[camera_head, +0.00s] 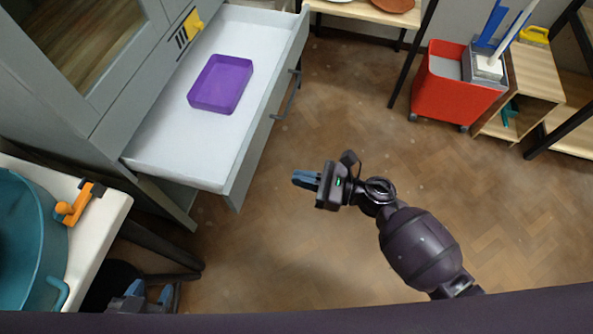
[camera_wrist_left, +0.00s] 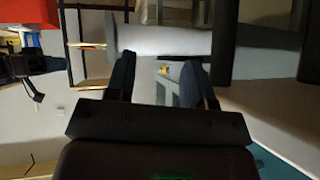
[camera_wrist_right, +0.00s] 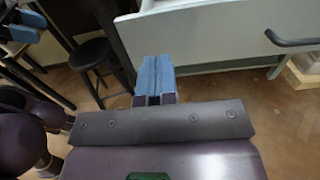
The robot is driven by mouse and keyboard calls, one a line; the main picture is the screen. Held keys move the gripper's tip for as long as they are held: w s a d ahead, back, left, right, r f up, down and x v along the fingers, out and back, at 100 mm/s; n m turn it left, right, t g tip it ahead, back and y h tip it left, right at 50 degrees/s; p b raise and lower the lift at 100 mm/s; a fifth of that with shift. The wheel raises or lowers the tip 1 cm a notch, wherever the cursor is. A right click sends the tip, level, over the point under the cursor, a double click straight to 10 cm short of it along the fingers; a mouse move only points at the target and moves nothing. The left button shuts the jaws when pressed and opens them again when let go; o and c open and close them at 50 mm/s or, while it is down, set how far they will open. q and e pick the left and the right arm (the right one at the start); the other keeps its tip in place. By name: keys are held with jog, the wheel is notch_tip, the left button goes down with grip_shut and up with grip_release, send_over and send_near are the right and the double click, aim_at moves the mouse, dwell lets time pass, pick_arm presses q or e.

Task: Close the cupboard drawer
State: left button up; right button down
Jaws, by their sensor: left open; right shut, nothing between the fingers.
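The cupboard drawer (camera_head: 165,150) is pulled well out of the grey cupboard (camera_head: 110,100). Its grey front (camera_head: 262,130) carries a dark bar handle (camera_head: 286,97). A purple tray (camera_head: 221,84) lies inside it. My right gripper (camera_head: 304,180) is shut and empty, in front of the drawer front and apart from it. The right wrist view shows its closed blue fingers (camera_wrist_right: 155,76) below the drawer front (camera_wrist_right: 205,38), with the handle (camera_wrist_right: 292,40) to the right. My left gripper (camera_head: 150,292) is low at the bottom left, beside the worktop; its fingers (camera_wrist_left: 157,78) are apart and empty.
A pale worktop (camera_head: 112,215) with a teal basin (camera_head: 30,240) and an orange clamp-like object (camera_head: 78,207) stands at the left. A dark stool (camera_wrist_right: 92,55) is near the drawer. A red bin (camera_head: 452,95) stands at the back right. The floor before the drawer is clear.

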aim_at(242, 164)
jog(key=x, duration=1)
jog(key=shift+f+b, duration=0.1)
jog(key=shift+b, duration=0.25)
jog(key=shift+w+a, duration=0.2)
jog(key=shift+a, duration=0.55)
